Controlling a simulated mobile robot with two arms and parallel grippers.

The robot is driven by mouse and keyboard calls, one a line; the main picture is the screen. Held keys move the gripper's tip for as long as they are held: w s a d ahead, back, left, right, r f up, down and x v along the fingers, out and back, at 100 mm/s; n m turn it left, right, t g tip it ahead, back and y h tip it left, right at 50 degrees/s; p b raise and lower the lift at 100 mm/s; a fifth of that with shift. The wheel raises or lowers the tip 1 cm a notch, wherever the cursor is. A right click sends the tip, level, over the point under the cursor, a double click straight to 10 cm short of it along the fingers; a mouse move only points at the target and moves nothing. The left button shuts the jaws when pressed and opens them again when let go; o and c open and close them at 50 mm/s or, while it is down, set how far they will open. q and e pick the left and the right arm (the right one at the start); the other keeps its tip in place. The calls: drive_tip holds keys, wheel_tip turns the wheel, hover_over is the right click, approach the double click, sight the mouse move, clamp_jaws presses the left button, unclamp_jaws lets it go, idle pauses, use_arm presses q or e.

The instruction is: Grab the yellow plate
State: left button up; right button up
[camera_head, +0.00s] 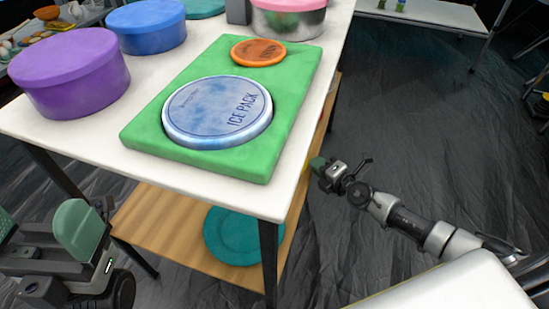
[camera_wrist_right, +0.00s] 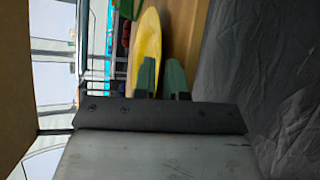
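The yellow plate (camera_wrist_right: 147,45) shows in the right wrist view as a narrow, edge-on oval by the wooden lower shelf (camera_wrist_right: 188,30). In the head view the table top hides most or all of it. My right gripper (camera_head: 318,164) is beside the table's right edge in the head view. In the right wrist view its two green fingers (camera_wrist_right: 162,78) are apart, with a gap between them. The plate lies just beyond the left finger, which overlaps its edge; contact cannot be told. My left gripper (camera_head: 42,226) is at the lower left, its green fingers apart and empty.
The white table (camera_head: 165,178) holds a green board (camera_head: 150,135) with an ice pack (camera_head: 217,112) and an orange disc (camera_head: 258,52), plus purple (camera_head: 72,75) and blue (camera_head: 148,27) containers. A teal plate (camera_head: 230,235) is on the lower shelf.

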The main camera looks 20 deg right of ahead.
sight(309, 160)
drive_tip(key=x, duration=0.3)
drive_tip(key=shift+w+a+f, duration=0.1)
drive_tip(key=shift+w+a, duration=0.2)
clamp_jaws()
